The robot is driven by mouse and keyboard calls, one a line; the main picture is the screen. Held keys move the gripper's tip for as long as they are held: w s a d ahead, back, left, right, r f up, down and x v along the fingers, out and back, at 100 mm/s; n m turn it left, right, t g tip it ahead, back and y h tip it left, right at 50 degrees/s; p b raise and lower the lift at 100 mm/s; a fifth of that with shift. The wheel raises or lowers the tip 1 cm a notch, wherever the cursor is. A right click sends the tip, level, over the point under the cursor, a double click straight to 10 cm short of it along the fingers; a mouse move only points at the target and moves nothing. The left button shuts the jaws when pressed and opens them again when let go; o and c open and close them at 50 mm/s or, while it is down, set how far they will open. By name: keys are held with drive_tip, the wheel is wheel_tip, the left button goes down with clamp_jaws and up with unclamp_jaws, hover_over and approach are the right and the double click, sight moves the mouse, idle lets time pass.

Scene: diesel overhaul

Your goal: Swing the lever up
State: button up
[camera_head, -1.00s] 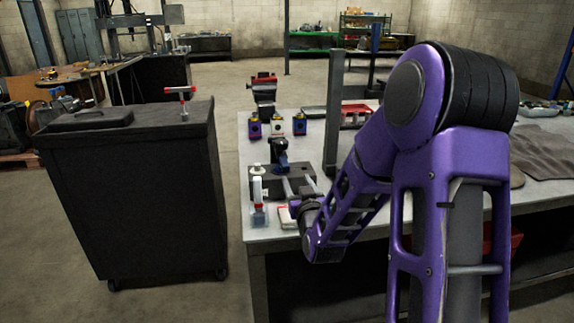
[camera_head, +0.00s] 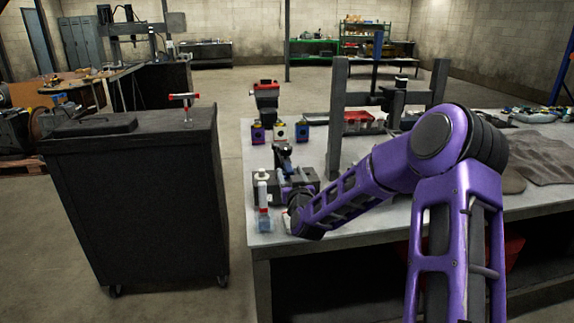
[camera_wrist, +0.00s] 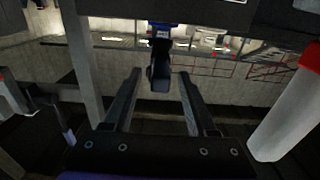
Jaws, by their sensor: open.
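My gripper (camera_wrist: 160,72) is open in the wrist view, its two dark fingers spread apart. A dark lever-like part (camera_wrist: 160,70) with a blue upper section shows in the gap between the fingertips; I cannot tell whether either finger touches it. In the head view, the dark part (camera_head: 283,153) that looks like this lever stands above a dark grey block (camera_head: 298,181) on the bench. My wrist is low beside that block, on its near side, and the fingers are mostly hidden there.
A white, red-topped cylinder (camera_wrist: 284,115) stands close at the right in the wrist view. A grey upright frame (camera_head: 338,120) rises from the bench (camera_head: 262,226) beside my forearm. Small coloured blocks (camera_head: 280,132) stand behind the lever. A black cabinet (camera_head: 140,205) is left of the bench.

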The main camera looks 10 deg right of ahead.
sight(287, 162)
drive_tip(key=w, duration=0.6)
clamp_jaws()
drive_tip(key=shift+s, duration=0.1)
idle(1.3)
